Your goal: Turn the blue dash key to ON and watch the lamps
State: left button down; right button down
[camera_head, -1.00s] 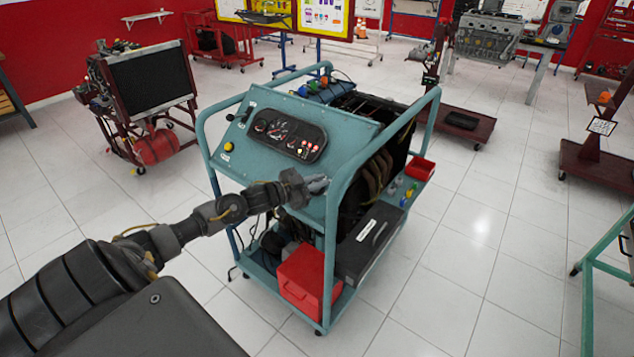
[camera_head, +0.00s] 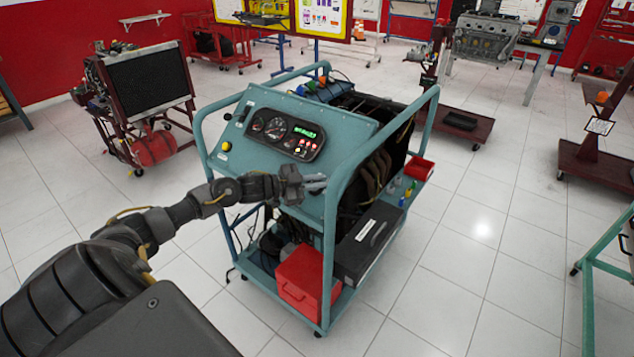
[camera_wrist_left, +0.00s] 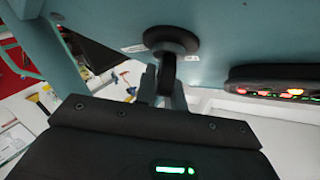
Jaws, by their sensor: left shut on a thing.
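The blue-green engine trainer (camera_head: 335,205) stands in the middle with its sloped dash (camera_head: 345,130). The dash key (camera_wrist_left: 167,72) looks dark in the left wrist view and sits in a round black collar (camera_wrist_left: 172,39). My left gripper (camera_head: 316,184) is at the lower right of the dash, shut on the key; its fingers also show in the left wrist view (camera_wrist_left: 163,88). In the head view the gripper hides the key. The instrument cluster (camera_head: 286,135) has gauges, a lit green display (camera_head: 305,132) and red and pale lamps (camera_head: 304,148). Lit lamps also show in the left wrist view (camera_wrist_left: 294,92).
The cart's tubular frame (camera_head: 331,235) rises close to my gripper. A red box (camera_head: 306,280) and a black case (camera_head: 368,243) sit on its lower shelf. A radiator stand (camera_head: 150,95) is at the left. Tiled floor is free around the cart.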

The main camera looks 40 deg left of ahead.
pick_arm(q)
jog(key=c, duration=1.5)
grip_release()
jog(key=shift+b+v, duration=0.5)
jog(key=shift+v, duration=4.9)
